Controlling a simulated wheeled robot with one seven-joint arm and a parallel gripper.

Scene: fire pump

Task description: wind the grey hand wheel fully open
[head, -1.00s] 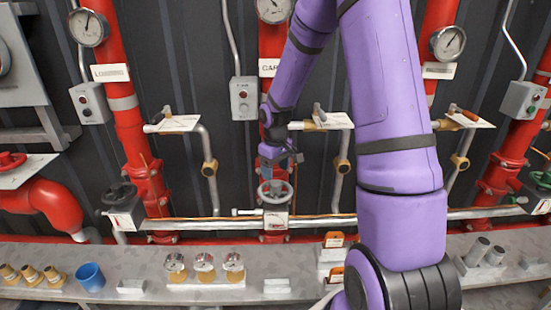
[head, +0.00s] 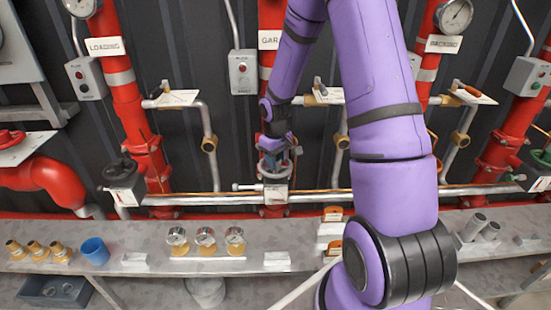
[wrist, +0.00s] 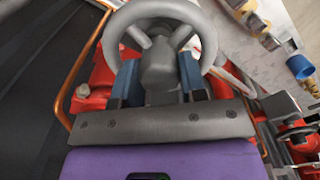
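The grey hand wheel (head: 272,166) is on the middle red pipe, low in front of the wall. In the wrist view its grey rim (wrist: 158,10) arcs across the top, with two spokes meeting at the hub (wrist: 159,68). My gripper (head: 275,148) is at the wheel from above and behind it in the head view. In the wrist view my gripper (wrist: 160,78) has its two blue fingers apart, one on each side of the hub. No firm hold shows; any contact is hard to tell. The near part of the rim is hidden behind the fingers and palm.
A silver horizontal pipe (head: 225,200) runs beside the wheel. The grey bench (head: 150,246) in front holds a blue cup (head: 95,251) and several gauges (head: 205,237). A black wheel valve (head: 122,172) is to the left. Red vertical pipes stand on both sides.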

